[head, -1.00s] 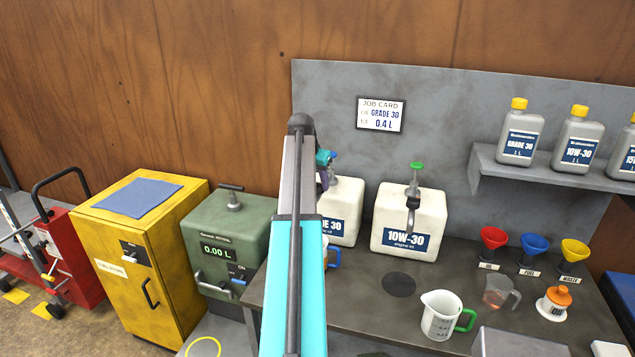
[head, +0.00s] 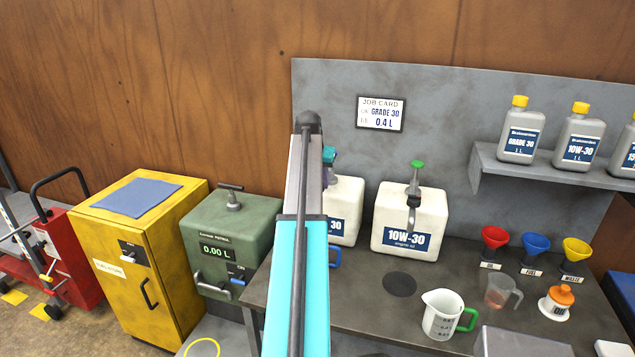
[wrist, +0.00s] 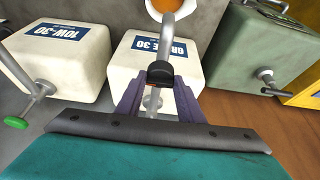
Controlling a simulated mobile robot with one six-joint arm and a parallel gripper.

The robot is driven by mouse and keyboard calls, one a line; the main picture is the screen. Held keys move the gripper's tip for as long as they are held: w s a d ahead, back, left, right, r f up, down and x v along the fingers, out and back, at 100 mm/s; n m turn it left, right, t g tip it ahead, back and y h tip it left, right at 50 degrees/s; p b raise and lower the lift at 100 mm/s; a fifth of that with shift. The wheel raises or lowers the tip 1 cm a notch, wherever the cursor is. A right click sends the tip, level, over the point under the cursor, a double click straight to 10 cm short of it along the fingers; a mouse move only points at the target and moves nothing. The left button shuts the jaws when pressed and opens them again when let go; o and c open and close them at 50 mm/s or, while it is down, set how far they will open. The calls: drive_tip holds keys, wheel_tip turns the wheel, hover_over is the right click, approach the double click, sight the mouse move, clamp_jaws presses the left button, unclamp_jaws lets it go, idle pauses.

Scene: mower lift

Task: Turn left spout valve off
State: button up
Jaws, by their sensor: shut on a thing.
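The left jug, white and labelled GRADE 30 (wrist: 145,84), stands on the bench; in the head view (head: 345,195) my arm hides its left part. Its metal spout (wrist: 182,24) shows in the wrist view with a black collar (wrist: 160,72) at its base. My gripper (wrist: 158,100) has its purple fingers either side of the valve at this collar and is shut on it.
A white 10W-30 jug (head: 408,218) with a green-topped spout stands close to the right. A measuring jug (head: 440,314) stands at the front. The job card (head: 381,114) reads GRADE 30, 0.4 L.

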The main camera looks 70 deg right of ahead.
drive_tip(key=o, duration=1)
drive_tip(key=shift+d, duration=0.1)
drive_tip(key=shift+o, duration=0.2)
drive_tip(key=shift+r, duration=0.1)
drive_tip(key=b+v, duration=0.5)
drive_tip(key=v, duration=0.8)
drive_tip(key=shift+r, duration=0.25)
